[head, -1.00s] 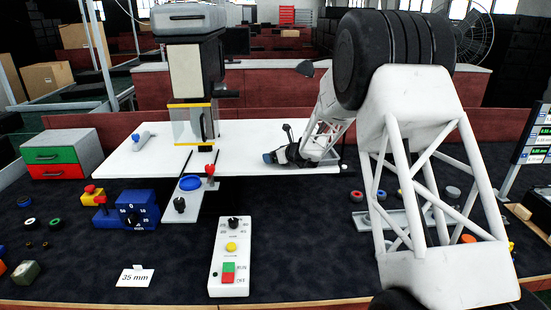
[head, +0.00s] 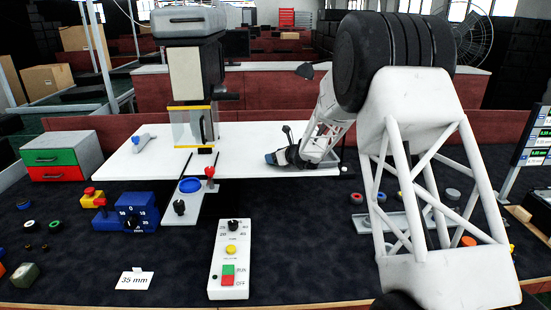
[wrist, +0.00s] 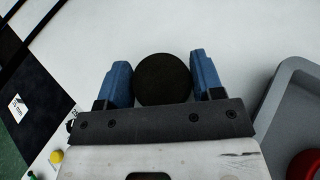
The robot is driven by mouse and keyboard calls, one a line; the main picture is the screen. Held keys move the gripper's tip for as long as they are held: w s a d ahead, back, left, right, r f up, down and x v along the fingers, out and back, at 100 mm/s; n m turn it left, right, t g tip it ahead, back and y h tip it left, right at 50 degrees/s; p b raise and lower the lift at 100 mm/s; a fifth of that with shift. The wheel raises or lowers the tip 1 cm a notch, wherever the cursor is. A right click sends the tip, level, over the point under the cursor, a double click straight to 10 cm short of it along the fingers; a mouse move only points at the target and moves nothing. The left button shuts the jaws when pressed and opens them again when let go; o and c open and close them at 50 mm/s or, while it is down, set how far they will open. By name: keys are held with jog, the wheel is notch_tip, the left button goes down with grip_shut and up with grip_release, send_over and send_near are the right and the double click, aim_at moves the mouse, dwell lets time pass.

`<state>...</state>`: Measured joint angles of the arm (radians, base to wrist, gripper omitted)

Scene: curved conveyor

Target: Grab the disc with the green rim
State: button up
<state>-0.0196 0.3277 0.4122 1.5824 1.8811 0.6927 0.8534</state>
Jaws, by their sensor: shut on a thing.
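My gripper (wrist: 163,83) has two blue fingers and is shut on a dark round disc (wrist: 163,79) seen face-on in the wrist view. No green rim shows on this disc from here. In the head view my gripper (head: 271,159) is low over the right part of the white table (head: 245,140), and the disc cannot be made out there. A small black disc with a green rim (head: 56,228) lies on the dark surface at the far left of the head view.
Other small discs lie near it, one with a white rim (head: 29,225). A control panel (head: 230,260) stands at the front middle. In the wrist view a grey tray (wrist: 277,92) is on the right, with a red object (wrist: 306,165) beside my gripper.

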jog(key=shift+r, duration=0.65)
notch_tip(320, 180, up, 2)
jog(key=shift+r, duration=0.15)
jog(key=s+d+r, duration=0.1)
jog(key=s+d, duration=0.1)
jog(key=s, duration=1.4)
